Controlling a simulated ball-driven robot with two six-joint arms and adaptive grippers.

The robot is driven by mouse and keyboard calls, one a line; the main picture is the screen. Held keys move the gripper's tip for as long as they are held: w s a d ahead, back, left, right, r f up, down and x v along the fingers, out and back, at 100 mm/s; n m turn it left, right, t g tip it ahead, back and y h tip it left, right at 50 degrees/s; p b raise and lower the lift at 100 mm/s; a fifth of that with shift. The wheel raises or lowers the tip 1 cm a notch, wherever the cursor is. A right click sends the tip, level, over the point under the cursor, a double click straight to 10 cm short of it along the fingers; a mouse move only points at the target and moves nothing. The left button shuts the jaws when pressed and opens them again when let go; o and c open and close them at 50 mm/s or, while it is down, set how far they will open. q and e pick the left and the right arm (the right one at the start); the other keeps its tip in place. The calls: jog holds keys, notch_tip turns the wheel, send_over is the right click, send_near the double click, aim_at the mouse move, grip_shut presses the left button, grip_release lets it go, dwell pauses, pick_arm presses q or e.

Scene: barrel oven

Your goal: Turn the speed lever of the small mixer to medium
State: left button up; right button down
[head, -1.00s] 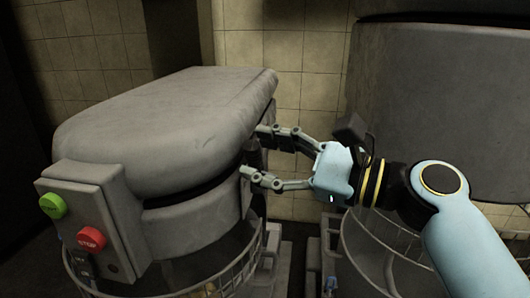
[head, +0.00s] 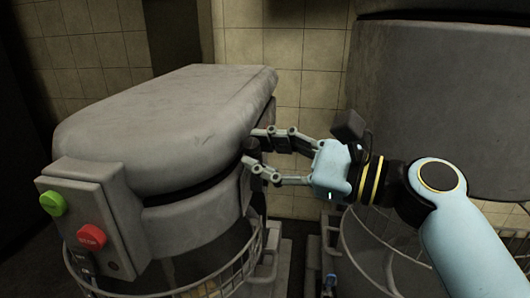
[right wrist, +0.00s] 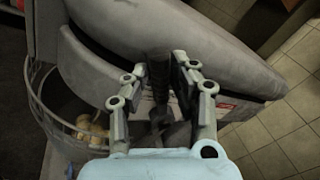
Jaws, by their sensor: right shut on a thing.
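The small mixer (head: 165,125) is a worn grey machine with a rounded top, at the left in the head view. Its speed lever (head: 249,144) shows as a small dark knob on the mixer's right side. In the right wrist view the lever (right wrist: 157,75) is a dark bar between my fingers. My right gripper (head: 254,149) reaches in from the right and is shut on the lever; its fingers also show in the right wrist view (right wrist: 155,85). The lever's exact setting cannot be read. My left gripper is not in view.
A green button (head: 53,203) and a red stop button (head: 91,236) are on the mixer's front panel. A wire guard (head: 260,250) surrounds the bowl below. A larger grey machine (head: 440,100) stands at the right, close to my right arm. A tiled wall is behind.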

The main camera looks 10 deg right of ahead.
aim_at(248, 132)
jog(key=shift+w+d+r+m+g+h+p, duration=0.25)
jog(key=shift+w+r+m+p, duration=0.45)
jog(key=shift+p, duration=1.8)
jog(key=shift+w+d+r+m+g+h+p, duration=0.25)
jog(key=shift+w+m+p, duration=0.7)
jog(key=shift+p, duration=1.5)
jog(key=shift+w+m+p, duration=0.15)
jog(key=shift+m+p, duration=0.1)
jog(key=shift+p, duration=0.05)
jog(key=shift+f, duration=0.1)
jog(key=c, duration=1.1)
grip_release()
jog(key=shift+d, duration=0.1)
jog(key=shift+d, duration=0.2)
jog(key=v, duration=1.1)
jog(key=shift+s+d, duration=0.25)
